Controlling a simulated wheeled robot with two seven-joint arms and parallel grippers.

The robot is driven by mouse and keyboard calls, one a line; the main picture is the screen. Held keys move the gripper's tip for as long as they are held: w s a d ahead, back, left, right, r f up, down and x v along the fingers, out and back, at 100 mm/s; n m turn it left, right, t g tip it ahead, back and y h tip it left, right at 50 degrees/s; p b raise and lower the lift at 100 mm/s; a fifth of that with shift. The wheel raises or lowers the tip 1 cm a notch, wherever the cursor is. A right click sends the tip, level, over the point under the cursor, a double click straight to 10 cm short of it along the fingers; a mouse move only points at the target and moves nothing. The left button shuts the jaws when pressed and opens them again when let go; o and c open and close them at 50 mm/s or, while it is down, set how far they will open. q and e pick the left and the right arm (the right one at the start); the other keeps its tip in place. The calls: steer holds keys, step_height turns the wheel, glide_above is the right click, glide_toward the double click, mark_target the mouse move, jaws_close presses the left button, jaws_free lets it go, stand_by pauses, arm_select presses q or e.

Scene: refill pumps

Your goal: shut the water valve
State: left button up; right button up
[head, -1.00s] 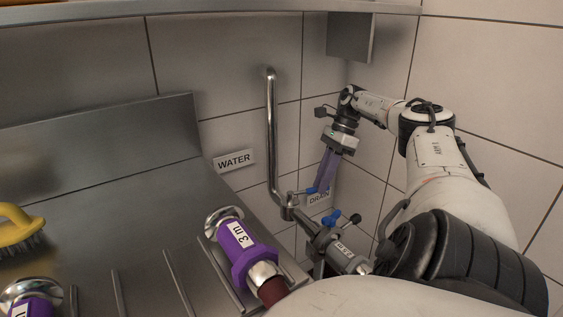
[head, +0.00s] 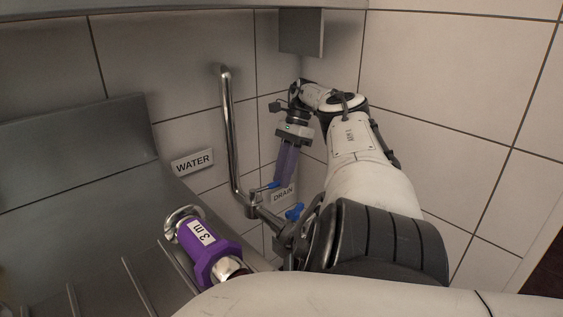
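A steel pipe (head: 230,130) runs down the wall to a fitting with a small blue lever (head: 272,185). A second blue lever (head: 294,211) sits lower right, on a valve body mostly hidden by my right arm. I cannot tell for certain which lever is the water valve's. A WATER sign (head: 193,161) is on the wall left of the pipe. A DRAIN sign (head: 283,194) is behind the levers. My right gripper (head: 279,182) points down, its purple fingers ending at or just above the upper lever. Contact and finger gap are unclear. My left gripper is out of view.
A metal bracket (head: 302,32) hangs above my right gripper. The tiled wall (head: 450,90) at right is bare.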

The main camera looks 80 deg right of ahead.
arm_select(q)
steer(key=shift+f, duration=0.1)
arm_select(e)
steer(key=shift+o, duration=0.8)
steer(key=shift+r, duration=0.1)
